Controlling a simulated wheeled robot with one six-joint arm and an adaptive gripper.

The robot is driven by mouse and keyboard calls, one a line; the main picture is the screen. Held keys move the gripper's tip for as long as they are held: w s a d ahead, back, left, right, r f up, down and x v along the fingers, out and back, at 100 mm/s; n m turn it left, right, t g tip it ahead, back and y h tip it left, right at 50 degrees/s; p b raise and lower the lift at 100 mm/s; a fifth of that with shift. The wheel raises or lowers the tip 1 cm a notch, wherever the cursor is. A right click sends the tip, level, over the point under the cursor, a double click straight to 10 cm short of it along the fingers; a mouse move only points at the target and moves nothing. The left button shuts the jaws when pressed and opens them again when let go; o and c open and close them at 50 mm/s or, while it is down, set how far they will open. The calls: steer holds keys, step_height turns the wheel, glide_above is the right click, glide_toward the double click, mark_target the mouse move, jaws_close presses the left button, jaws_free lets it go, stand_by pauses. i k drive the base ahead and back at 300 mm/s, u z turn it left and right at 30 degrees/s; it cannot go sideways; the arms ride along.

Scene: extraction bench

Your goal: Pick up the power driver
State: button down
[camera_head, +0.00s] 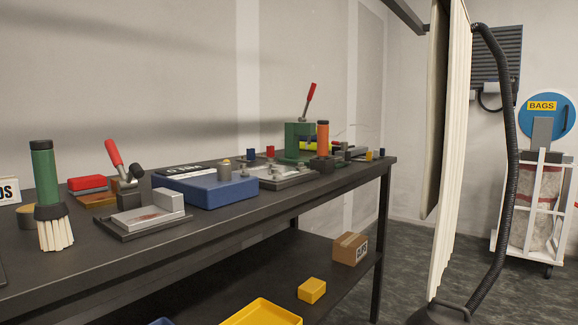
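I cannot clearly pick out a power driver. Toward the far end of the dark bench (225,222), an upright orange cylinder with a dark top (322,138) stands beside a green press (296,143) with a red lever. A yellow-green part (307,139) shows behind the cylinder, partly hidden. Some low dark items (350,152) lie to their right, too small to name. My gripper is not in view.
A brush with a green handle (46,175), a clamp with a red handle (116,155) and a blue box (208,188) crowd the near bench. A pale curtain (449,160) and black hose (510,170) hang at right.

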mark_target(323, 128)
steer(key=u, duration=0.35)
steer(key=i, duration=1)
steer(key=z, duration=0.45)
